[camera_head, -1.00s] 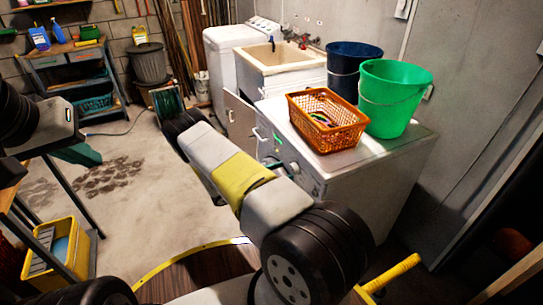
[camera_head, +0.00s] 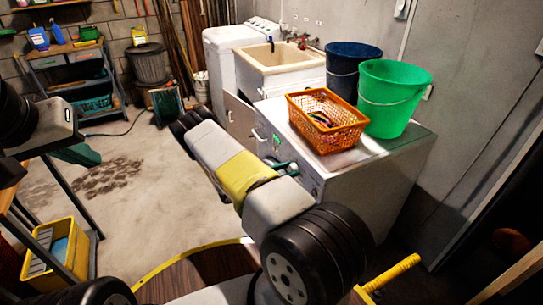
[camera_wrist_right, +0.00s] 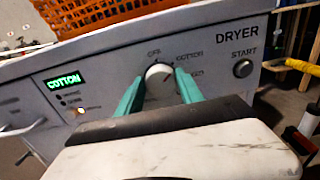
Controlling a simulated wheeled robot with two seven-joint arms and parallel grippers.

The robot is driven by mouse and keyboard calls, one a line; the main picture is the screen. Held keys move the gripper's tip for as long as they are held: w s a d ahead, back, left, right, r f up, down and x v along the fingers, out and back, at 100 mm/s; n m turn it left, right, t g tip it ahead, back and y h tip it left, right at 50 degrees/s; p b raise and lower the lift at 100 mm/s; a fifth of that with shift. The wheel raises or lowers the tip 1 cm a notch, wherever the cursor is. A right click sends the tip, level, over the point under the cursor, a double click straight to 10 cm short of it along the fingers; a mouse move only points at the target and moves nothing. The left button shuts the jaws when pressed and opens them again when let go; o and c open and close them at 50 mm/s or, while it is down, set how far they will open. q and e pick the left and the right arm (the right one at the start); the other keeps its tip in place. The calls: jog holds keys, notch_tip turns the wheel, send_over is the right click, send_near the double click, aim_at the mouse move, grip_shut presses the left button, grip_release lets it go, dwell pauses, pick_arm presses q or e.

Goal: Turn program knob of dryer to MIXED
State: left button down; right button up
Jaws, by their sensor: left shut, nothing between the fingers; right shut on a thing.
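The white dryer (camera_head: 385,180) stands at the right with its control panel facing my right arm. In the right wrist view its round white program knob (camera_wrist_right: 160,79) sits between the teal fingers of my right gripper (camera_wrist_right: 160,88), which is shut on it. The label COTTON is readable at the knob's upper right; the label below it is partly hidden by a finger. The green display (camera_wrist_right: 63,80) reads COTTON. In the head view the right gripper (camera_head: 287,168) is at the panel. My left gripper (camera_head: 85,155) is shut and empty at the left, far from the dryer.
An orange basket (camera_head: 338,137), a green bucket (camera_head: 397,95) and a dark blue bucket (camera_head: 345,65) stand on the dryer. The START button (camera_wrist_right: 243,68) is right of the knob. A sink (camera_head: 280,60) stands behind. A yellow bin (camera_head: 72,258) is at lower left. The middle floor is clear.

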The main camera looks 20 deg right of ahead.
jog(key=m, duration=0.4)
jog(key=shift+s+m, duration=0.1)
jog(key=shift+m, duration=0.2)
jog(key=shift+s+f+m, duration=0.1)
jog(key=shift+m, duration=2.4)
jog(key=o, duration=1.3)
jog(key=shift+o, duration=0.2)
jog(key=a, duration=0.8)
jog(key=shift+s, duration=0.3)
